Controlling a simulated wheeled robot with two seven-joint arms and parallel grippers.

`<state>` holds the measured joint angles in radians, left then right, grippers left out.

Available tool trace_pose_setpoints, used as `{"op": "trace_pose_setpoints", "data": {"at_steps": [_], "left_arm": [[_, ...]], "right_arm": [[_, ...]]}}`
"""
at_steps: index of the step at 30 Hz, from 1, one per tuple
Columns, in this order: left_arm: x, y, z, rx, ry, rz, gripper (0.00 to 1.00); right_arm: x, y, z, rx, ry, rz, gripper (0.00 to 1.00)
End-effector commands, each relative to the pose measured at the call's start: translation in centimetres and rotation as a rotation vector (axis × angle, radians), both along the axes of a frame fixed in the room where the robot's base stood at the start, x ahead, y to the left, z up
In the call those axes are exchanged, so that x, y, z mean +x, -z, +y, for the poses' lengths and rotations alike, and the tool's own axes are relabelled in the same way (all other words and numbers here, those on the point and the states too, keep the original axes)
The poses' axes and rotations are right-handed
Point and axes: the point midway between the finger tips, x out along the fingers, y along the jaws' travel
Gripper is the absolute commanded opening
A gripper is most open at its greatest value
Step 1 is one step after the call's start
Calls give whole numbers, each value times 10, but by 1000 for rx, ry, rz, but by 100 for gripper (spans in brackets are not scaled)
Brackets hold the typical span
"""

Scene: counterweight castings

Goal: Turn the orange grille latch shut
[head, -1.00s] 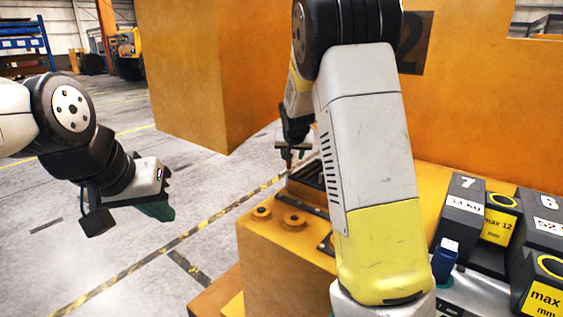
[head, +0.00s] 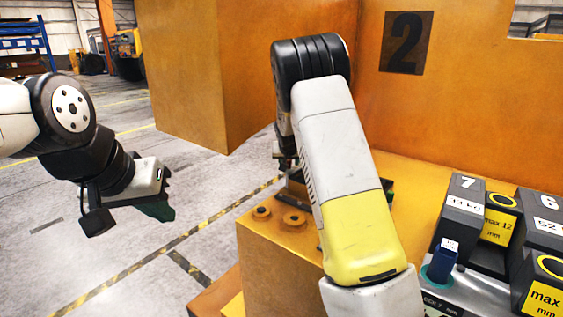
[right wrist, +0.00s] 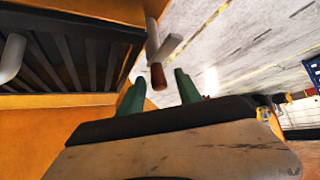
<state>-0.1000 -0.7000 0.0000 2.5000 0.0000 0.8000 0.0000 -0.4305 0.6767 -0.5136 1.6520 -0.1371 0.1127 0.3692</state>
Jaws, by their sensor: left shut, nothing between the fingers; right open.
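The latch (right wrist: 157,74) shows in the right wrist view as a pale grey lever with a brownish-orange end. It stands at the edge of the dark slatted grille (right wrist: 75,60). My right gripper (right wrist: 160,79) is open, its two green fingers pointing toward the latch. The orange end appears in the gap between the fingertips; I cannot tell whether anything touches. In the head view my right arm hides most of the right gripper, the latch and the grille. My left gripper (head: 157,211) is shut and empty, low over the floor at the left.
An orange casting with round bosses (head: 293,219) lies below my right arm. A big orange block marked 2 (head: 405,43) stands behind. Dark numbered weights (head: 464,200) and a blue item (head: 442,262) are at the right. Open floor with striped tape (head: 165,248) lies left.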

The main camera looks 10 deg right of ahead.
Motion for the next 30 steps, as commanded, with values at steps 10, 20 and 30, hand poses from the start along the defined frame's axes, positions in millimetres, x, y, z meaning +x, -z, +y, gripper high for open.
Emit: {"op": "trace_pose_setpoints", "data": {"at_steps": [10, 20, 30], "left_arm": [[0, 0, 0, 0, 0, 0, 0], [0, 0, 0, 0, 0, 0, 0], [0, 0, 0, 0, 0, 0, 0]], "right_arm": [[0, 0, 0, 0, 0, 0, 0], [0, 0, -1, 2, -17, 1, 0], [0, -1, -4, 4, -156, -2, 0]]}}
